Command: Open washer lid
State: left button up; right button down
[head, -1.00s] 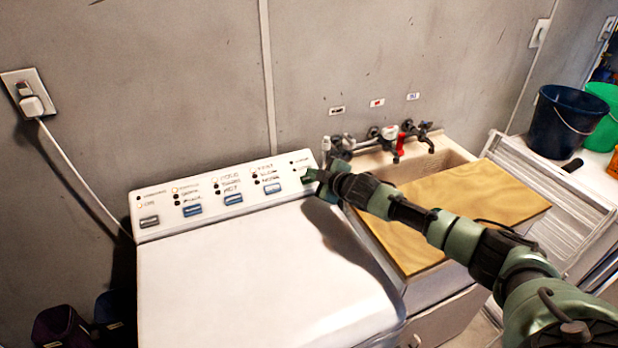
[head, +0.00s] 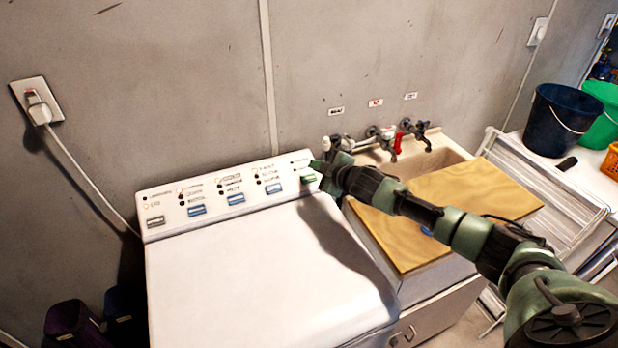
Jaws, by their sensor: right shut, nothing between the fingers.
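The white washer (head: 205,290) stands at the lower left to middle, and its flat top lid (head: 262,262) lies closed. Its control panel (head: 235,190) at the back carries a row of blue and grey buttons and one green button (head: 308,178) at the right end. My right gripper (head: 318,168) is shut and empty, with its tip right beside the green button; I cannot tell whether it touches it. My right arm reaches in from the lower right and casts a shadow on the lid. My left gripper is not in view.
A sink (head: 408,163) with a wooden board (head: 470,205) across it stands right of the washer, with taps (head: 385,140) behind. A dark blue bucket (head: 556,118) and a green one (head: 603,115) stand at the far right. A plugged cord (head: 80,168) hangs on the left wall.

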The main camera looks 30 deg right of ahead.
aim_at(296, 273)
jog(key=k+l, duration=0.1)
jog(key=k, duration=0.65)
jog(key=k+l, duration=0.1)
jog(key=k, duration=0.65)
